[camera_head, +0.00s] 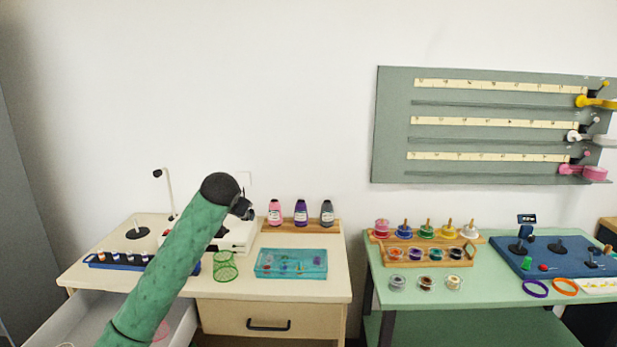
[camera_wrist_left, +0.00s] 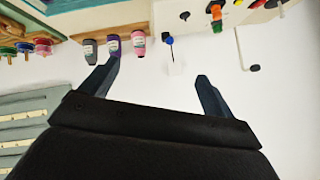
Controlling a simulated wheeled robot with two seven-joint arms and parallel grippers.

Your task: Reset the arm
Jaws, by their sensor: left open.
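My left arm (camera_head: 172,262), in a green sleeve, reaches up from the lower left in the head view, in front of the cream desk. My left gripper (camera_head: 243,207) is small and dark there, partly hidden behind the black wrist. In the left wrist view the gripper (camera_wrist_left: 158,78) has its two dark fingers wide apart with nothing held between them. That view shows the scene upside down, with white wall behind the fingers. My right gripper is in neither view.
The cream desk (camera_head: 325,290) holds a teal tray (camera_head: 291,264), a green mesh cup (camera_head: 225,267) and pink (camera_head: 275,213), purple (camera_head: 301,213) and grey (camera_head: 327,213) bottles. A drawer (camera_head: 85,322) stands open at left. A green table (camera_head: 480,295) stands right, below a wall rack (camera_head: 395,125).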

